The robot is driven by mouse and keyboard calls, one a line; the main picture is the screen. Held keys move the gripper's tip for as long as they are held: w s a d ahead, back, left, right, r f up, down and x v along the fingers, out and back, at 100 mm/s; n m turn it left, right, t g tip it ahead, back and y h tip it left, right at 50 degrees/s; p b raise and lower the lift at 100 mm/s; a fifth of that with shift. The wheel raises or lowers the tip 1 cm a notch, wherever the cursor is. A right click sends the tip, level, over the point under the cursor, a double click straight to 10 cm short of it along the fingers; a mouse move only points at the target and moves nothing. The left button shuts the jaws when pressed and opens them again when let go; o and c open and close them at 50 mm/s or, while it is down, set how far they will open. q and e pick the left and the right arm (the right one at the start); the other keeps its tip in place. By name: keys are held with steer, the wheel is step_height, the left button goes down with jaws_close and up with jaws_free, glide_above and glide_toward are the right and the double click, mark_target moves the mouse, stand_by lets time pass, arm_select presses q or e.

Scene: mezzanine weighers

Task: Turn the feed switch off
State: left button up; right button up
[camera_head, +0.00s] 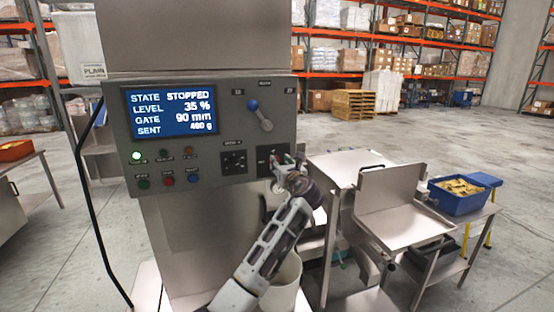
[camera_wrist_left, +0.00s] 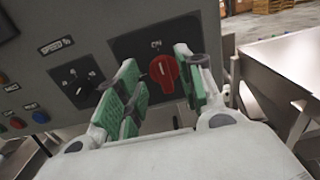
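The red rotary switch (camera_wrist_left: 164,73) sits on a dark plate of the grey control panel, with an ON label above it in the left wrist view. Its grip looks roughly upright, towards that label. My left gripper (camera_wrist_left: 162,88) is open, its green-padded fingers on either side of the red knob; I cannot tell if they touch it. In the head view the left gripper (camera_head: 283,160) is at the panel's lower right and hides most of the switch. The panel screen (camera_head: 172,110) reads STOPPED, level 35 %, gate 90 mm. My right gripper is not in view.
Left of the switch is a black speed dial (camera_wrist_left: 77,82). Above it is a blue-knobbed lever (camera_head: 260,115). A lit green lamp (camera_head: 136,156) and coloured buttons are at the panel's left. A steel stand (camera_head: 350,165) and a blue bin (camera_head: 458,200) are at right.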

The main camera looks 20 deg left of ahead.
arm_select(q)
steer(key=shift+p+x, duration=0.3)
steer(key=shift+x, duration=1.9)
jaws_close()
